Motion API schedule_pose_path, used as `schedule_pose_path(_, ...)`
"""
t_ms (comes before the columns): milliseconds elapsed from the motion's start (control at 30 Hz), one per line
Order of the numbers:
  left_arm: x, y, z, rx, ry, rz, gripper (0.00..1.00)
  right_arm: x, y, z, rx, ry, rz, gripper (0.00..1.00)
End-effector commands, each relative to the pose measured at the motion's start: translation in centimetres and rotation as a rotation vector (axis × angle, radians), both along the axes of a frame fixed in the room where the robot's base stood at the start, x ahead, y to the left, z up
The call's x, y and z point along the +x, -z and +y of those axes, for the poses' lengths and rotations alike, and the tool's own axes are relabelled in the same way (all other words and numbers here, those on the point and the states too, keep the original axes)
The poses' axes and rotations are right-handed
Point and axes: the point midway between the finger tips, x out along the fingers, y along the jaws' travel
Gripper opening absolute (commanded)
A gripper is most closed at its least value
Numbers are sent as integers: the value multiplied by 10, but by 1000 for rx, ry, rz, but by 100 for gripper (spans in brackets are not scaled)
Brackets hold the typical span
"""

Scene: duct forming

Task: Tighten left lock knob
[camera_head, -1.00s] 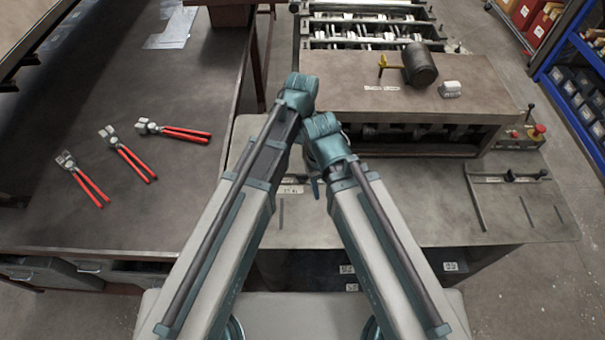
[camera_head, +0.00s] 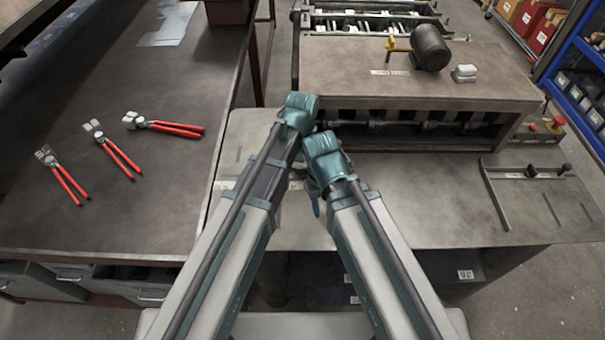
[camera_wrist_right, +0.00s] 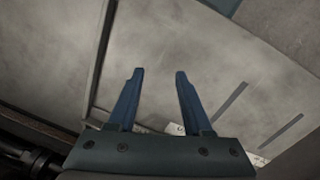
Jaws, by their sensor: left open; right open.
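I cannot make out the left lock knob in either view; my arms cover the left part of the grey worktop (camera_head: 410,215). A dark knob (camera_head: 567,168) shows on the gauge rod at the right end of that top.
A brown box-like machine housing (camera_head: 400,75) stands behind the worktop, with a dark cylinder (camera_head: 431,47) and a pale block (camera_head: 464,73) on it. A dark bench (camera_head: 120,210) on the left holds red-handled tools (camera_head: 165,126). A red button (camera_head: 555,125) is at the right.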

Motion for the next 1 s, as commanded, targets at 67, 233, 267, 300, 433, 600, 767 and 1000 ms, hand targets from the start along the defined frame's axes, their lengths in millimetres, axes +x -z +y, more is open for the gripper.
schedule_pose_path(67, 0, 6, 0, 0, 0, 0, 85, 0, 6, 0, 0, 0, 0, 50)
schedule_pose_path(233, 0, 6, 0, 0, 0, 0, 85, 0, 6, 0, 0, 0, 0, 50)
schedule_pose_path(267, 0, 5, 0, 0, 0, 0, 85, 0, 5, 0, 0, 0, 0, 50)
schedule_pose_path(300, 0, 5, 0, 0, 0, 0, 85, 0, 5, 0, 0, 0, 0, 50)
schedule_pose_path(433, 0, 5, 0, 0, 0, 0, 69, 0, 5, 0, 0, 0, 0, 50)
schedule_pose_path(600, 0, 5, 0, 0, 0, 0, 38, 0, 5, 0, 0, 0, 0, 50)
schedule_pose_path(767, 0, 5, 0, 0, 0, 0, 9, 0, 5, 0, 0, 0, 0, 50)
schedule_pose_path(1000, 0, 5, 0, 0, 71, 0, 0, 0, 5, 0, 0, 0, 0, 50)
